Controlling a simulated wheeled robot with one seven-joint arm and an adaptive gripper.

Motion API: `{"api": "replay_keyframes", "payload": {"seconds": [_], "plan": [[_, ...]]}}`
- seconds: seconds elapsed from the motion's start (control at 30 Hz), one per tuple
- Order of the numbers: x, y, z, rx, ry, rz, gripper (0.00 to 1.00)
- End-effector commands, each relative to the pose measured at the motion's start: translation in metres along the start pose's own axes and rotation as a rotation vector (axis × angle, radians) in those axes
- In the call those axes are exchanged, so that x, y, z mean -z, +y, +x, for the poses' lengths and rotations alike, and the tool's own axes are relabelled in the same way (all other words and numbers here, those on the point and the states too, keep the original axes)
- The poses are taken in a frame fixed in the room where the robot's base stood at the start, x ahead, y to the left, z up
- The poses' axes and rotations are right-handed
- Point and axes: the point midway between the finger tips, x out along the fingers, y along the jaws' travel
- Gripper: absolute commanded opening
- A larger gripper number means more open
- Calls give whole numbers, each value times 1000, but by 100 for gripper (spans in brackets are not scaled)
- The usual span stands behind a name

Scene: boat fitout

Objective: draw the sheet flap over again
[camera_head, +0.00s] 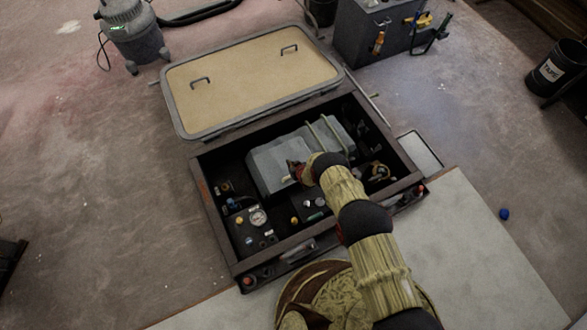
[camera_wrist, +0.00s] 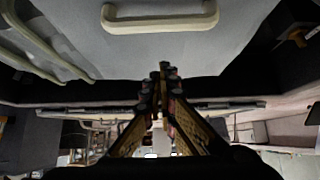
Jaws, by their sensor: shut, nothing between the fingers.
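A grey cover, which looks like the sheet flap (camera_head: 268,168), lies over a block inside an open dark box (camera_head: 222,231). It also fills the top of the wrist view (camera_wrist: 222,48). A cream bar handle (camera_wrist: 160,17) is on it, beyond my fingertips and not between them. The handle partly shows beside my gripper in the head view. My gripper (camera_head: 294,171) is over the grey cover, its fingertips together and empty in the wrist view (camera_wrist: 160,75). Whether the fingertips touch the cover I cannot tell. My arm hides part of the box.
Two pale rails (camera_head: 321,136) cross the block's right part. A gauge (camera_head: 258,217) and several fittings sit in the box's front. The tan lid (camera_head: 250,80) with two handles stands open behind. A grey vacuum (camera_head: 136,37) and a dark cabinet (camera_head: 373,40) are at the back.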

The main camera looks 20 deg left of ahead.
Motion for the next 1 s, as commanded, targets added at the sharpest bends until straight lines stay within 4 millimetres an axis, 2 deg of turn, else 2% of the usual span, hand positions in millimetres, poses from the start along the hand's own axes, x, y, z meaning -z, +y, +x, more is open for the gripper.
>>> {"api": "replay_keyframes", "payload": {"seconds": [0.03, 0.2, 0.3, 0.57, 1.0], "plan": [[-2, 0, 12, 0, 2, -1, 0], [-3, 0, 36, 0, 1, -1, 0], [-14, 0, 23, 1, -3, 1, 0], [-32, 0, 11, 0, -1, 1, 0], [-34, 0, 9, 0, -1, 0, 0]]}}
